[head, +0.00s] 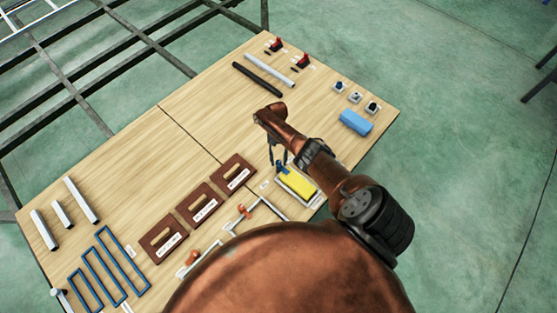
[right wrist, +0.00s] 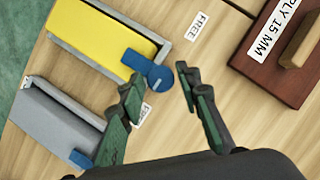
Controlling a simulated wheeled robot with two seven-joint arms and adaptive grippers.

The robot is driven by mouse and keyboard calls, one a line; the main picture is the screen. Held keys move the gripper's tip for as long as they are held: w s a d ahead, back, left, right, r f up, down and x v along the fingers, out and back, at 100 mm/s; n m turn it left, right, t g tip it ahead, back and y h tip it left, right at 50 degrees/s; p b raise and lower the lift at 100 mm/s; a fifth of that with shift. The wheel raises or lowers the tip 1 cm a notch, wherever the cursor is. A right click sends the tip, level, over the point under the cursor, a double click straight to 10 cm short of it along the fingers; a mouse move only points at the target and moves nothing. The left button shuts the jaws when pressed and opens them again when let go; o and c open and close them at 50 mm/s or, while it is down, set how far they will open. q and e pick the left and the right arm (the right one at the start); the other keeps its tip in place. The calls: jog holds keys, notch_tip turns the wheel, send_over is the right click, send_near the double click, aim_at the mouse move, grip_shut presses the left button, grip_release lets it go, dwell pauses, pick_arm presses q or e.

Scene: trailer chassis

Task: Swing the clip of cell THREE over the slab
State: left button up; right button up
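A yellow slab (head: 297,184) lies in a pale grey cell frame under my right arm. In the right wrist view the slab (right wrist: 95,32) is at upper left, and a blue clip (right wrist: 148,70) with a round end sits at its near right corner. The clip's flat arm reaches the slab's corner. My right gripper (head: 278,158) points down beside that cell. In the right wrist view its two fingers (right wrist: 160,90) are spread, with the clip's round end between or just beyond the tips. I cannot read which cell is THREE. My left gripper is out of view.
A grey block (right wrist: 55,112) with a blue tab lies close to my right gripper. Brown handled plates (head: 198,205), white frames with orange clips (head: 245,211) and a light blue block (head: 356,121) stand around. A "FREE" label (right wrist: 197,25) lies on the wooden table (head: 150,135).

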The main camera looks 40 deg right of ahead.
jog(key=shift+o, duration=1)
jog(key=shift+r, duration=0.1)
jog(key=v, duration=1.1)
jog(key=shift+w+r, duration=0.15)
jog(key=shift+r, duration=0.2)
jog(key=shift+d, duration=0.15)
